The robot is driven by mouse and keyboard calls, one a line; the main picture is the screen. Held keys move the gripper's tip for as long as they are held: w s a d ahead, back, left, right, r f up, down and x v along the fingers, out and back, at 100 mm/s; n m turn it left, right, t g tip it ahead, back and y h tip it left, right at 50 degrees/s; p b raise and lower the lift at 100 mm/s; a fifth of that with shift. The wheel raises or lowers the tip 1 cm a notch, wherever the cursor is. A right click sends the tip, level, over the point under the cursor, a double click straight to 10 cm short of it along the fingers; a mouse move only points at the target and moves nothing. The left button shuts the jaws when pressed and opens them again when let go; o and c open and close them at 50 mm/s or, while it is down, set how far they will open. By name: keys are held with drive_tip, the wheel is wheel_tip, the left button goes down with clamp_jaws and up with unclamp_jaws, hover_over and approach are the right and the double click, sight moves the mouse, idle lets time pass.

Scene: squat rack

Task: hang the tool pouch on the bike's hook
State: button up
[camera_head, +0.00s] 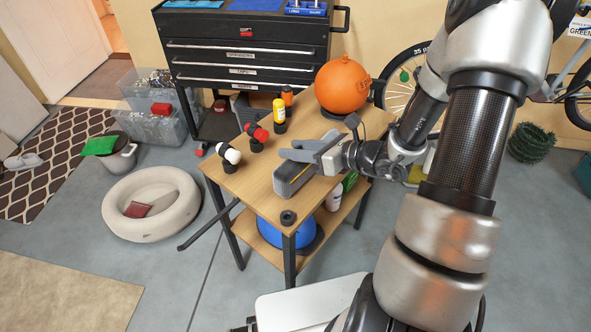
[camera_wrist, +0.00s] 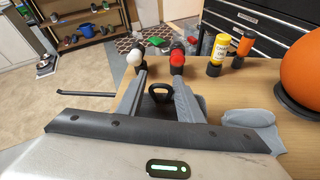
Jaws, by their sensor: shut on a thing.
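In the wrist view my gripper (camera_wrist: 158,78) has its two grey fingers on either side of a dark looped piece (camera_wrist: 160,92), which I take for the tool pouch's loop. The fingers are shut on it; the rest of the pouch is hard to make out. The bike (camera_head: 405,85) stands against the back wall at the right, partly hidden by my arm. I cannot make out its hook.
White-headed (camera_head: 229,156) and red (camera_head: 257,136) items, a yellow bottle (camera_head: 279,113) and an orange ball (camera_head: 342,84) stand on the table. Grey cloth (camera_wrist: 248,120) lies right of my gripper. A black tool chest (camera_head: 240,50) is behind; a cream ring cushion (camera_head: 115,215) is left.

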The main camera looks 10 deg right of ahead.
drive_tip(key=shift+r+p, duration=0.3)
drive_tip(key=shift+r, duration=0.2)
drive_tip(key=shift+r+p, duration=3.55)
drive_tip(key=shift+r, duration=0.9)
